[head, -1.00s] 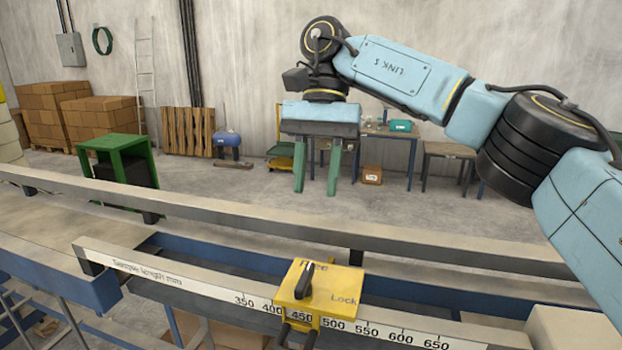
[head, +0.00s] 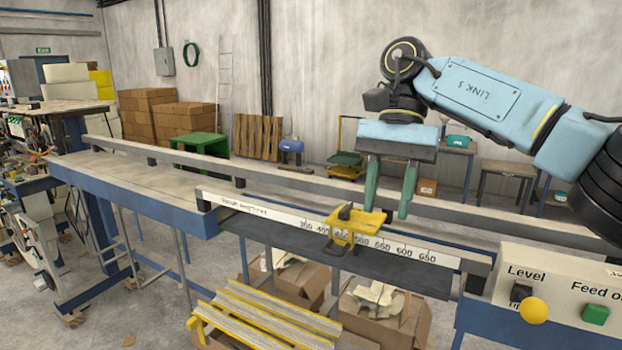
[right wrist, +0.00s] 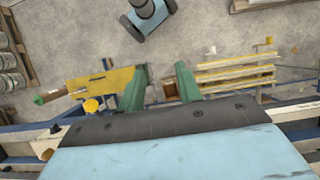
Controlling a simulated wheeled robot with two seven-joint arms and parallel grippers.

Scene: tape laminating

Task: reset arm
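My right gripper (head: 388,211) hangs in the air with its two green fingers pointing down and apart, open with nothing between them. In the head view it appears just right of the yellow stop (head: 352,228) on the length scale (head: 285,214); the height between them is hard to judge. The right wrist view shows the same open, empty fingers (right wrist: 163,70). My right arm comes in from the right, bent at the elbow. My left gripper is not in view.
A long table with a metal rail (head: 290,184) runs across the scene. A control panel (head: 560,280) with several buttons stands at front right. Yellow-edged slats (head: 255,315) and open cardboard boxes (head: 385,310) lie below. Cardboard stacks (head: 148,115) stand by the wall.

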